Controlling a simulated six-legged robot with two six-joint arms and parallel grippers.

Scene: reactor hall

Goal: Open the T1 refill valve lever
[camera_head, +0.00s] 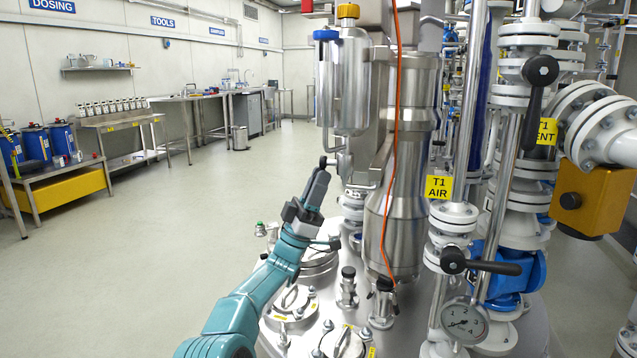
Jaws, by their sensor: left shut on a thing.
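My left gripper (321,175) reaches up from the lower left and is shut on the lever. Its fingers hide part of the lever. My right gripper is not in view.
An orange cable (397,120) hangs in front of the steel column (392,220), right of my gripper. The T1 AIR valve handle (490,265) and a pressure gauge (465,321) are further right. The floor (160,235) at left is clear.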

